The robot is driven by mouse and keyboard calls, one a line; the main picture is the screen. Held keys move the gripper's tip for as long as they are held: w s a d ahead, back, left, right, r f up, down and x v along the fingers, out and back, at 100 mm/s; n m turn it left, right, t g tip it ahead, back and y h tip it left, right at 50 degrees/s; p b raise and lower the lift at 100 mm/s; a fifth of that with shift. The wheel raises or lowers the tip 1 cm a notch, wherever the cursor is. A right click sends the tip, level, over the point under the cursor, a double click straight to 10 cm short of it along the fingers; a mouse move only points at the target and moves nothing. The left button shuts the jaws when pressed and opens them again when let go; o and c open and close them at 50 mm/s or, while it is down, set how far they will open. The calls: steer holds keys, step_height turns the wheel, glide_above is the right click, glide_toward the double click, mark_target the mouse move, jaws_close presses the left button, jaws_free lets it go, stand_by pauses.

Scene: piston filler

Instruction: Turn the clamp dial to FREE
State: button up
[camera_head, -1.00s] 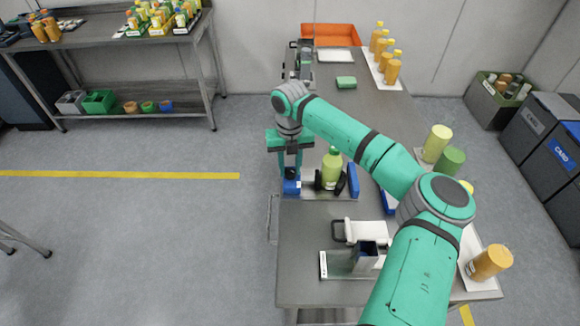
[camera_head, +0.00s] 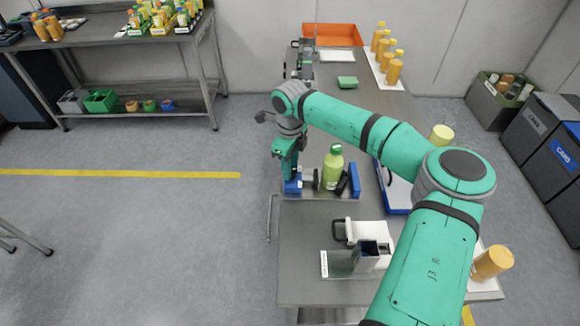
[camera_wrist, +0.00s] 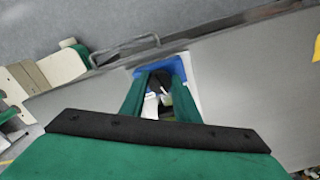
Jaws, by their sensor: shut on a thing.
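The clamp's blue block (camera_head: 293,188) sits at the left edge of the steel table, beside a green bottle (camera_head: 333,168) that stands upright by black clamp pads. My gripper (camera_head: 290,174) points down at the top of this block. In the wrist view my gripper's two green fingers (camera_wrist: 158,90) close around the dark clamp dial (camera_wrist: 160,78), with the blue block (camera_wrist: 177,66) behind it. The fingers hide much of the dial. Its markings, FREE included, cannot be read, so I cannot tell its setting.
A blue bar (camera_head: 354,180) stands right of the bottle. A white part with a dark handle (camera_head: 368,231) and a small upright box (camera_head: 366,256) are nearer on the table. A rail (camera_head: 271,217) runs along the left edge. Orange-capped bottles (camera_head: 386,58) stand at the back.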

steer(key=n, duration=0.5)
steer(key=shift+a+n, duration=0.1)
steer(key=shift+n, duration=0.2)
stand_by(0.4)
steer(key=o, duration=1)
steer(key=shift+s, duration=0.1)
steer(key=shift+o, duration=0.2)
step_height(320, 180, up, 11)
steer(key=shift+f, duration=0.1)
